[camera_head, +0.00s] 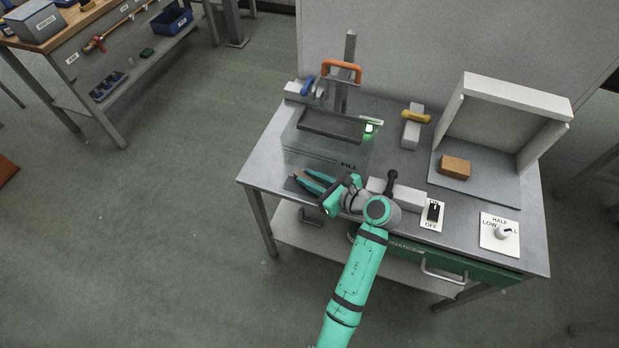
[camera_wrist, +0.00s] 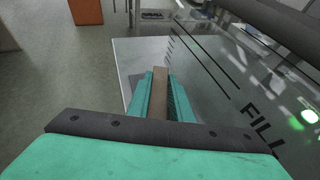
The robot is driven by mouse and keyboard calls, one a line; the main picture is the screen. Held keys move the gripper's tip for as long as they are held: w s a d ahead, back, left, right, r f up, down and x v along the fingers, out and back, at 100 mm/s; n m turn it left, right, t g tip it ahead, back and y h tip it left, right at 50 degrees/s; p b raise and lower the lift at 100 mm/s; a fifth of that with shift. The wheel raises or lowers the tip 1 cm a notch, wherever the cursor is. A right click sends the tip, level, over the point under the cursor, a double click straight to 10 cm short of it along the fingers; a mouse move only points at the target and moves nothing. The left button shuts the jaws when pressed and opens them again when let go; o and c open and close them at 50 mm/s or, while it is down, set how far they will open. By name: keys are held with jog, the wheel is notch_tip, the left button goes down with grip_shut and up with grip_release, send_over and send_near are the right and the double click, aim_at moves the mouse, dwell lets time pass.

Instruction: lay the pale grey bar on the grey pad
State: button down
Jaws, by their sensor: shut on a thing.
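My gripper (camera_head: 318,182) is over the front left of the metal table, just in front of the clear tank. Its teal fingers show in the wrist view (camera_wrist: 159,88), shut on a narrow grey-brown bar (camera_wrist: 159,97). The bar looks browner than pale grey there, and the fingers cover its sides. In the head view I cannot make it out clearly. A dark grey flat patch (camera_head: 293,186), possibly the grey pad, shows at the fingers' left and is partly hidden by them. I cannot tell whether the bar touches anything below.
The clear tank (camera_head: 310,157) marked FILL stands close beside the gripper, with a dark tray (camera_head: 332,125) on top. A brown block (camera_head: 455,167) lies in a white open-sided booth (camera_head: 510,97).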

jog(key=shift+f, duration=0.4)
jog(key=c, duration=1.5)
grip_release()
jog(key=v, duration=1)
jog(key=shift+s+d+r, duration=0.2)
jog(key=shift+s+d, duration=0.05)
